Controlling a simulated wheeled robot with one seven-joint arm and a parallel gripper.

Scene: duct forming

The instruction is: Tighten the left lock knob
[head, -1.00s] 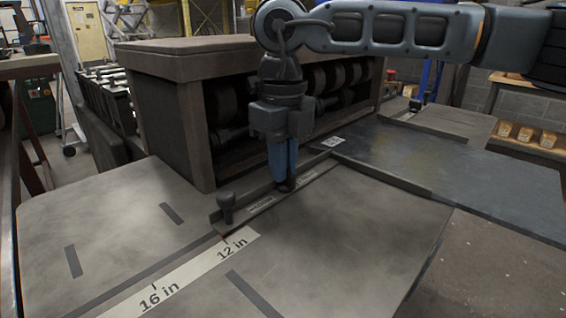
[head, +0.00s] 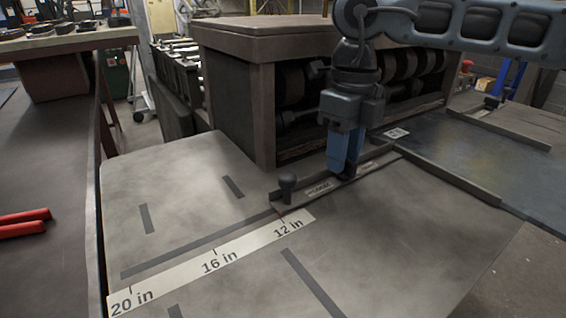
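The left lock knob (head: 287,184) is a dark, round-topped knob standing upright at the left end of the metal fence (head: 376,163), beside the 12 in mark of the scale. My gripper (head: 346,174) points straight down over the fence, to the right of the left knob and apart from it. Its blue fingers reach down to the fence and look close together. Whether they hold something dark at their tips cannot be made out.
The pale scale strip (head: 214,262) runs along the grey table (head: 190,205), with bare tabletop around it. A wooden-framed cabinet (head: 265,115) with rollers stands close behind. Red handles (head: 24,222) lie on a bench at the left.

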